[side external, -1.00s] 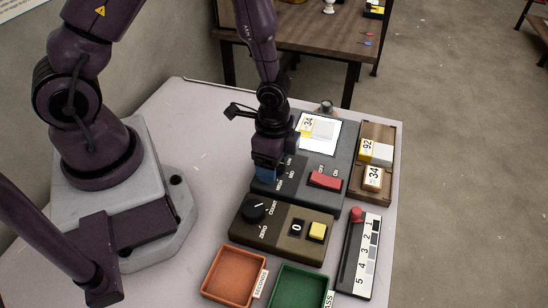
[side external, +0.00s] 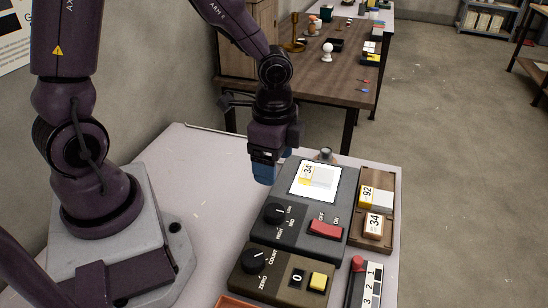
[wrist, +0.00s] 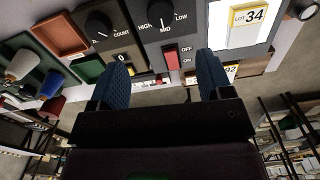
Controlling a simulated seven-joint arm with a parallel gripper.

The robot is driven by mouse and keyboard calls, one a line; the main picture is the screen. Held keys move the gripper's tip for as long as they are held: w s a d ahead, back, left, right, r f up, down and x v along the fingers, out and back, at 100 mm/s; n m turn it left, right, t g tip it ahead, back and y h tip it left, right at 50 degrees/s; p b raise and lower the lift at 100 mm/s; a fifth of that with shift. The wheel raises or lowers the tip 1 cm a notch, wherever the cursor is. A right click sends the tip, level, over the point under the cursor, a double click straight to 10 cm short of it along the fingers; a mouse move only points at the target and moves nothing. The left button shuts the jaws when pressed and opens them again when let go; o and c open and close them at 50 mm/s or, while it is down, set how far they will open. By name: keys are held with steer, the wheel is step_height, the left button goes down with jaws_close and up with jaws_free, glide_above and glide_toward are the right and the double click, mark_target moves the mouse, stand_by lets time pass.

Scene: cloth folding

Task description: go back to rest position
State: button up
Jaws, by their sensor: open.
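My gripper (side external: 264,172) hangs above the table, just left of the lit white panel. In the wrist view its two blue fingers (wrist: 163,85) are well apart with nothing between them. The grey device (side external: 290,245) carries the lit panel (side external: 303,190), a black knob (side external: 275,213) and a red switch (side external: 326,229). A piece labelled 34 (side external: 318,176) lies on the lit panel. My gripper is apart from all of these.
A brown counter box (side external: 262,283) with a knob and yellow button stands in front. A wooden tray (side external: 362,236) holds pieces labelled 92 and 34. A slider strip (side external: 372,290) is at the lower right.

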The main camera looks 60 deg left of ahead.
steer(key=s+a+r+n+t, duration=0.1)
steer(key=s+r+n, duration=0.3)
steer(key=r, duration=0.4)
steer(key=s+a+r+n+t, duration=0.2)
steer(key=s+r+n+t, duration=0.2)
steer(key=r, duration=0.5)
steer(key=shift+s+a+r+n+t, duration=0.3)
steer(key=shift+s+n, duration=0.4)
steer(key=shift+n, duration=0.2)
